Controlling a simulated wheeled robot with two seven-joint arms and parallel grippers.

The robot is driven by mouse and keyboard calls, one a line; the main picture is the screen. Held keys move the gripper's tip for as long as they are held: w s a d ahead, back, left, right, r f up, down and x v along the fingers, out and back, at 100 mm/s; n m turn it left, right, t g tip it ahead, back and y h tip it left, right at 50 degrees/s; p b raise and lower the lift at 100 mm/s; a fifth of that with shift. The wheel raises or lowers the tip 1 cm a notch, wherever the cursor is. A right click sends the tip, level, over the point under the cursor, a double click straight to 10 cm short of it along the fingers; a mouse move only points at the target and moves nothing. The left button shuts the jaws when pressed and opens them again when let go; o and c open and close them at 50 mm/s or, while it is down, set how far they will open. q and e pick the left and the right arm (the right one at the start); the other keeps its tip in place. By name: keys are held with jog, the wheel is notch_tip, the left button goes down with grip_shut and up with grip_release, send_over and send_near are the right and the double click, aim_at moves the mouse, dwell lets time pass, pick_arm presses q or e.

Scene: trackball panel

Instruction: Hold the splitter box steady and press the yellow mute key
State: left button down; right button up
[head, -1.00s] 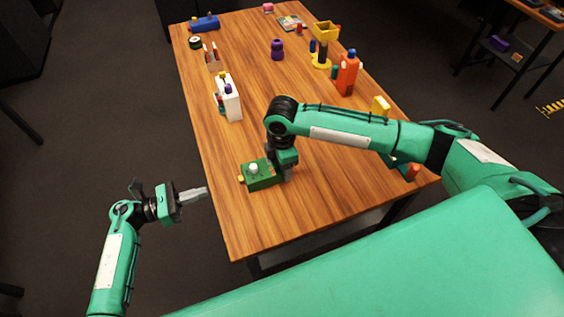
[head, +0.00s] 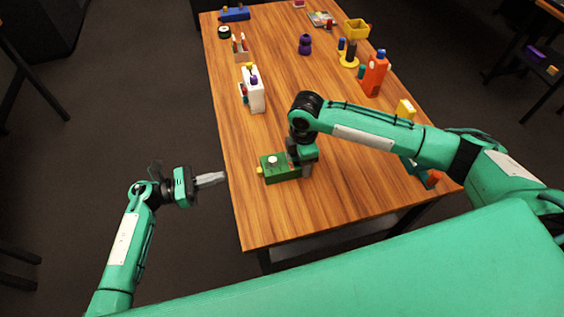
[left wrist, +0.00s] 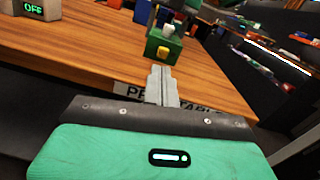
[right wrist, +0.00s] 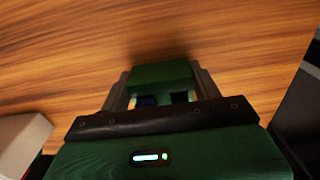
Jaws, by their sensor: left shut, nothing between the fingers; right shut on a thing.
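The green splitter box (head: 283,167) sits on the table near its left edge, with a white knob on top. The yellow mute key (head: 260,170) sticks out of its left end; it also shows in the left wrist view (left wrist: 163,52), facing my left gripper. My right gripper (head: 304,170) is shut on the box's right end; in the right wrist view its fingers (right wrist: 160,84) flank the green box (right wrist: 162,73). My left gripper (head: 222,177) is shut and empty, just off the table's left edge, pointing at the key with a gap between.
The wooden table (head: 330,200) is clear in front of the box. An orange bottle (head: 375,76) and a yellow block (head: 404,110) stand to the right.

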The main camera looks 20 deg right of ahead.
aim_at(247, 183)
pick_arm(q)
jog(key=w+a+r+n+t+y, duration=0.25)
jog(key=w+r+n+t, duration=0.45)
jog(key=r+n+t, duration=0.5)
jog(key=s+d+f+n+g+y, duration=0.1)
jog(key=s+f+n+g+y, duration=0.3)
jog(key=f, duration=0.8)
jog(key=s+n+y, duration=0.2)
jog(key=s+n, duration=0.2)
jog(key=shift+s+d+f, duration=0.15)
jog(key=shift+s+f, duration=0.05)
jog(key=shift+s, duration=0.1)
jog(key=shift+d, duration=0.1)
jog(key=shift+d, duration=4.3)
jog(key=shift+d, duration=0.1)
jog(key=shift+d, duration=0.35)
